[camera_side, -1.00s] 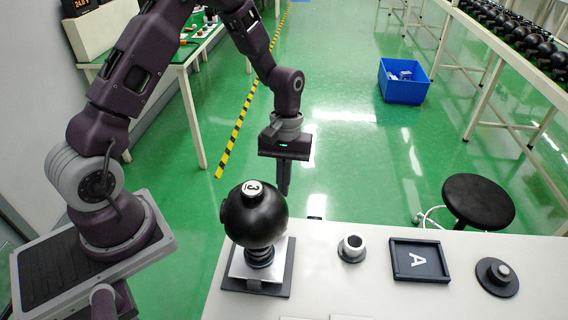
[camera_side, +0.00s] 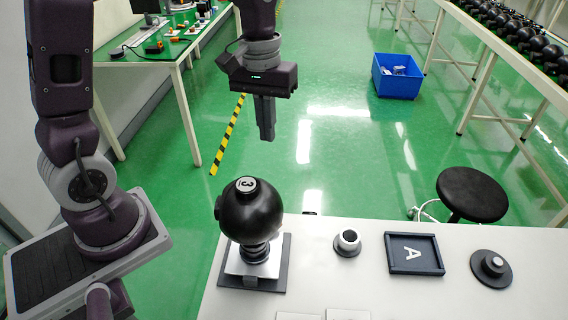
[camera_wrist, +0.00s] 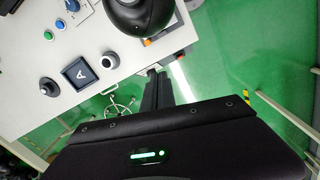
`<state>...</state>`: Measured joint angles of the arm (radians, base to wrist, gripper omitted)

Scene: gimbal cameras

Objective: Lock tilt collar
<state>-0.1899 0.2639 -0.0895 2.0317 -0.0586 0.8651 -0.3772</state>
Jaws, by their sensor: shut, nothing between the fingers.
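The gimbal camera is a black ball (camera_side: 250,208) with a white cap marked 3, on a short neck with a silver and black square base (camera_side: 240,274) at the left of the white table. Its top also shows in the wrist view (camera_wrist: 140,14). A tilt collar cannot be told apart clearly; dark rings show at the neck under the ball. My gripper (camera_side: 267,138) points down, shut and empty, above and behind the ball, apart from it. In the wrist view its fingers (camera_wrist: 156,76) are together over the floor just past the table edge.
On the white table (camera_side: 330,285) are a small silver-and-black knob (camera_side: 347,242), a black tray marked A (camera_side: 413,254) and a round black disc with a knob (camera_side: 491,267). A black stool (camera_side: 472,194) and blue bin (camera_side: 397,76) stand beyond.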

